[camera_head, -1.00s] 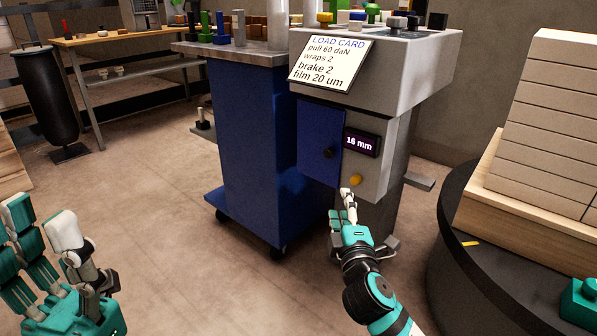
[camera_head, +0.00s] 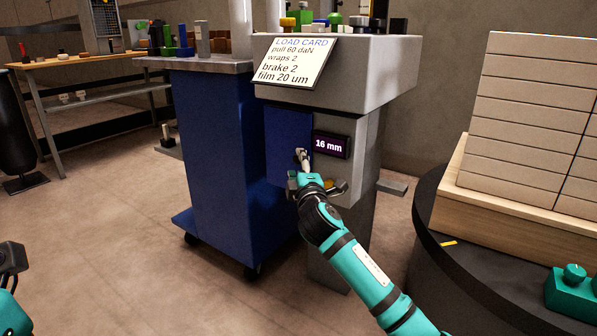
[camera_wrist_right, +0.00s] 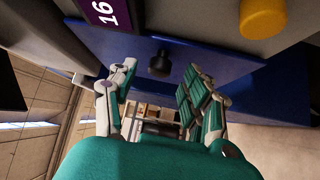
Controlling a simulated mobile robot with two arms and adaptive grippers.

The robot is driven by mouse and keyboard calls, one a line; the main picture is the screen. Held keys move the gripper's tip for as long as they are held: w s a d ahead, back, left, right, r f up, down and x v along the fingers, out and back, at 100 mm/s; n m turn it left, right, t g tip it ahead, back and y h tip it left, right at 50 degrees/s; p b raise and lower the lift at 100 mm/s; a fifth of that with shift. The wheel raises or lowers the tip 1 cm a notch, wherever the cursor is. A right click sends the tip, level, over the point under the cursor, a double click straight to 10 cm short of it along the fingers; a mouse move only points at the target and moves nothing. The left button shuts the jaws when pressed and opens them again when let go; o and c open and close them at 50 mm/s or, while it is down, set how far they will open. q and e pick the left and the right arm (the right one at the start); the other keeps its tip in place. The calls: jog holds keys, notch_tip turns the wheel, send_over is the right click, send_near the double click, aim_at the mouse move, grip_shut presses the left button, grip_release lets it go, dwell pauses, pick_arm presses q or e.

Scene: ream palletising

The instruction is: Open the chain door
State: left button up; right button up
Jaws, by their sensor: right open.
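The chain door appears to be the blue panel (camera_head: 288,128) on the front of the grey machine (camera_head: 335,75), and it looks shut. My right gripper (camera_head: 302,157) is in front of it and hides the door's dark knob in the head view. In the right wrist view the knob (camera_wrist_right: 160,64) shows just ahead of and between the spread fingers (camera_wrist_right: 152,98). Those fingers are open and not closed on it. My left gripper (camera_head: 10,275) is only partly in view at the lower left edge.
A display (camera_head: 331,145) reading 16 mm sits right of the door, with a yellow knob (camera_wrist_right: 263,18) near it. A blue cart (camera_head: 225,150) stands at left. A round dark platform (camera_head: 428,225) with stacked reams (camera_head: 525,110) is at right.

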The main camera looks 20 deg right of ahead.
jog(key=shift+w+r, duration=0.1)
jog(key=shift+w, duration=0.65)
jog(key=shift+c, duration=0.3)
grip_shut()
